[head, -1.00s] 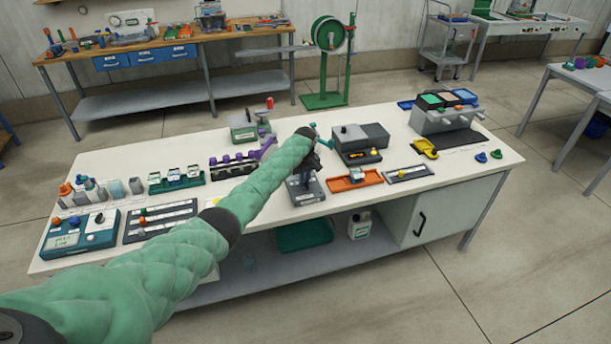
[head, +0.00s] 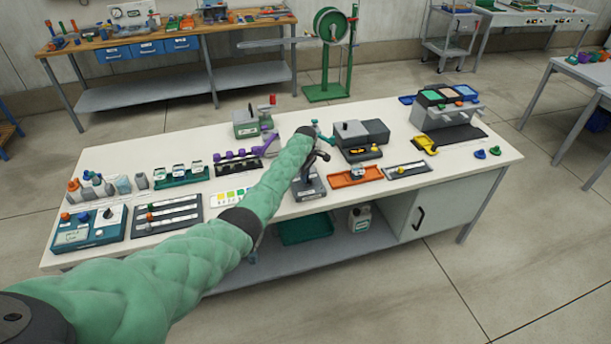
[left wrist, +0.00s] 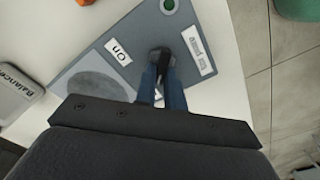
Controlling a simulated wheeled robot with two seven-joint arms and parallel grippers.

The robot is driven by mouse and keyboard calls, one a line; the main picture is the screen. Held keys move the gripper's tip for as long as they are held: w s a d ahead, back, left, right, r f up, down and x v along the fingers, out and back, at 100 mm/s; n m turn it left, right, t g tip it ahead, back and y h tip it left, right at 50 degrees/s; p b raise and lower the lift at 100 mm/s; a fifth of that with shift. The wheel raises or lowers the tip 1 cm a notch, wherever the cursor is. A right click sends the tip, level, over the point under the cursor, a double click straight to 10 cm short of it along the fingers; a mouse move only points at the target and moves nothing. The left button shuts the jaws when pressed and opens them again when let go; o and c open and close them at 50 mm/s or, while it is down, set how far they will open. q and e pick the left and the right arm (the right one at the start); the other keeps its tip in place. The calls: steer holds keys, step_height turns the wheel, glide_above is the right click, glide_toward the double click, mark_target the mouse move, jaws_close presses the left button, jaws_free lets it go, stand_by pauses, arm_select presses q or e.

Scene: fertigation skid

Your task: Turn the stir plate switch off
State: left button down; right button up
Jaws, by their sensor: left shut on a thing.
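The stir plate (left wrist: 203,75) is a flat grey-blue unit, seen close in the left wrist view. It carries an "On" label (left wrist: 118,51), a name label (left wrist: 198,50), a grey round disc (left wrist: 92,86) and a green round spot (left wrist: 169,5). Its dark switch lever (left wrist: 161,56) stands between my left fingers. My left gripper (left wrist: 162,80) is shut on this lever; the fingers partly hide it. In the head view the stir plate (head: 311,190) lies near the bench's front edge, with my left gripper over it, mostly behind my arm. My right gripper is not in view.
A balance (left wrist: 18,90) stands close beside the stir plate. On the bench (head: 420,185), an orange tray (head: 356,177) and a grey-black instrument (head: 362,138) are to the right; racks and a blue control box (head: 90,229) are to the left.

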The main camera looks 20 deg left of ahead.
arm_select(q)
steer(key=shift+w+r, duration=0.1)
steer(key=shift+r, duration=0.05)
stand_by(0.3)
steer(key=c, duration=1.5)
jaws_free()
